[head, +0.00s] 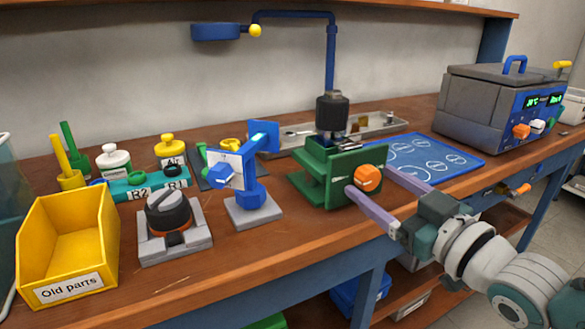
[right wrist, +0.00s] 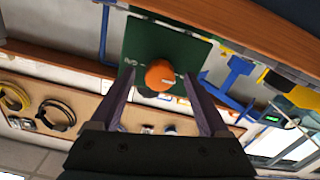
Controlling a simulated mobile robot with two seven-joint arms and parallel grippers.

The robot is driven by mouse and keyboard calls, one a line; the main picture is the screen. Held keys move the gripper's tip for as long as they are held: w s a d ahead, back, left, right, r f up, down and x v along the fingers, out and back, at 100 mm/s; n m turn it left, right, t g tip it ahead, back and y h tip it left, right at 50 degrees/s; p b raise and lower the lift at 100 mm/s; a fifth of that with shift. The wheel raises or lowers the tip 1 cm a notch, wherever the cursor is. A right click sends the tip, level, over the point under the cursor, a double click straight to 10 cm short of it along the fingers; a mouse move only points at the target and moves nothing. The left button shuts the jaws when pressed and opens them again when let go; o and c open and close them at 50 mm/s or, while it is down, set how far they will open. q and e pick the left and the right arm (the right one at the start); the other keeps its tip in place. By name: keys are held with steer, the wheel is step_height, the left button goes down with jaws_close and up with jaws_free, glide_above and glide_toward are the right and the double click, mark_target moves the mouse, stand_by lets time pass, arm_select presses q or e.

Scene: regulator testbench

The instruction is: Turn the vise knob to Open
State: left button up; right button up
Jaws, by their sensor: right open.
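The green vise (head: 312,174) stands near the front edge of the bench, with a dark cylindrical part held upright on top. Its round orange knob (head: 369,176) is on the front face and has a pale mark running roughly sideways. My right gripper (head: 368,181) is open, with one purple finger on each side of the knob. In the right wrist view, the knob (right wrist: 160,76) sits between the fingertips (right wrist: 160,73), with gaps visible on both sides. The markings on the vise face (right wrist: 135,45) are too small to read. My left gripper is out of view.
A blue stand (head: 247,200) is left of the vise, with a black-knobbed fixture (head: 170,222) and a yellow bin (head: 65,245) further left. A blue mat (head: 440,157) and a grey machine (head: 487,105) are to the right. A blue lamp arm (head: 331,60) rises behind.

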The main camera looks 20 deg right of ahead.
steer(key=s+p, duration=0.1)
steer(key=s, duration=0.9)
steer(key=shift+d, duration=0.4)
steer(key=s+a+r+m+g+p, duration=0.1)
steer(key=s+a+r+g+p, duration=0.2)
steer(key=a+g+p, duration=0.45)
steer(key=s+a+r+g+h+p, duration=0.1)
steer(key=s+a+r+g+p, duration=0.1)
steer(key=s+r+g+p, duration=0.3)
steer(key=s+a+r+g+p, duration=0.1)
steer(key=s+a+r+g, duration=0.1)
steer(key=s, duration=0.5)
step_height(320, 180, up, 38)
steer(key=p, duration=3.7)
steer(key=shift+s+d+p, duration=0.3)
steer(key=shift+s+p, duration=0.1)
steer(key=shift+s, duration=0.05)
steer(key=shift+f, duration=0.1)
